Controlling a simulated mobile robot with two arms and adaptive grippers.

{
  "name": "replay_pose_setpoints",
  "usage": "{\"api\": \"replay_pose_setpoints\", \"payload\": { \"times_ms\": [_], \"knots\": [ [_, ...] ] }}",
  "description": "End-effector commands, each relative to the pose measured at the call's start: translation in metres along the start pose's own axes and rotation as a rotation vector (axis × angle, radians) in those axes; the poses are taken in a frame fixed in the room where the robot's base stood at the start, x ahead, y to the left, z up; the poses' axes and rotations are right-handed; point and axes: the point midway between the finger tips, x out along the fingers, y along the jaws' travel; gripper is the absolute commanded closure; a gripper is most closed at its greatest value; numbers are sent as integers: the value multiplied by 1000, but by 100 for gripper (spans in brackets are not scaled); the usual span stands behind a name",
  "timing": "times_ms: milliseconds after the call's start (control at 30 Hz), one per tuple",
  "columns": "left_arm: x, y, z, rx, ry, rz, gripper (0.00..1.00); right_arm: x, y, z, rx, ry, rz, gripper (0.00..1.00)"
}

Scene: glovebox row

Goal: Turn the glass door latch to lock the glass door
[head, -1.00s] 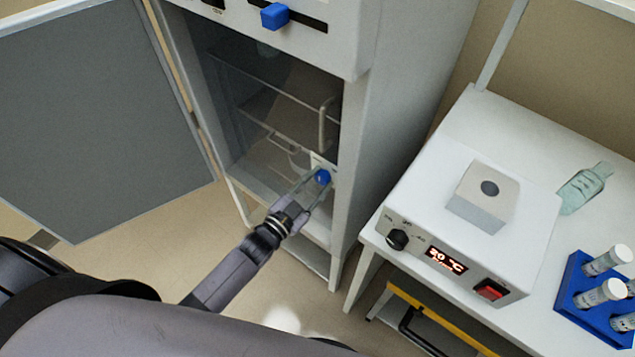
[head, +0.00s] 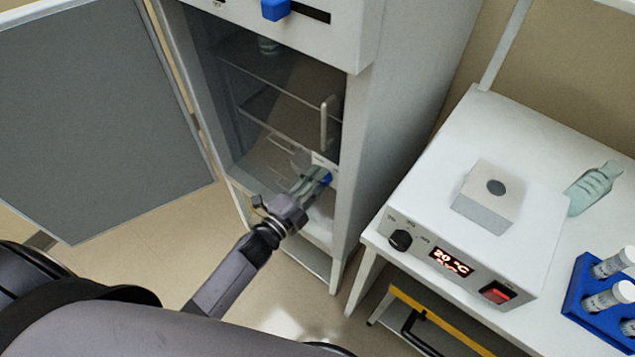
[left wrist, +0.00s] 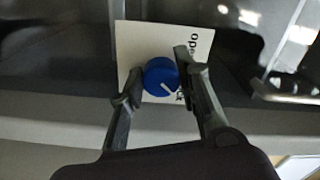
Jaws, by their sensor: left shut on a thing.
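The glass door latch is a round blue knob (left wrist: 161,77) with a white mark, on a white label (left wrist: 199,42) with partly readable print. In the head view the knob (head: 327,178) shows at the lower right of the glass door (head: 290,110), mostly hidden by my gripper. The glass door looks closed, with a vertical handle (head: 324,122) above the latch. My left gripper (head: 317,180) is at the latch. In the left wrist view its fingers (left wrist: 160,82) are on either side of the knob, shut on it. My right gripper is not in view.
A grey outer door (head: 95,120) stands open at the left. To the right, a bench holds a white heater box (head: 460,235), a glass bottle (head: 594,188) and a blue tube rack (head: 590,305). A yellow-edged frame (head: 430,318) sits under the bench.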

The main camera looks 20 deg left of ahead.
Motion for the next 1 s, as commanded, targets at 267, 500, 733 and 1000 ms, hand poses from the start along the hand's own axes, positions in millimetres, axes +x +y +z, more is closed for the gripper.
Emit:
{"api": "replay_pose_setpoints", "payload": {
  "times_ms": [267,500,733,1000],
  "knots": [
    [0,0,0,72,0,0,98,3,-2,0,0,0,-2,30],
    [0,0,0,84,0,0,97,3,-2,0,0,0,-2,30],
    [0,0,0,84,0,1,97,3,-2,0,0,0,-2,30],
    [0,0,0,82,0,1,52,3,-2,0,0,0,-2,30]
  ]
}}
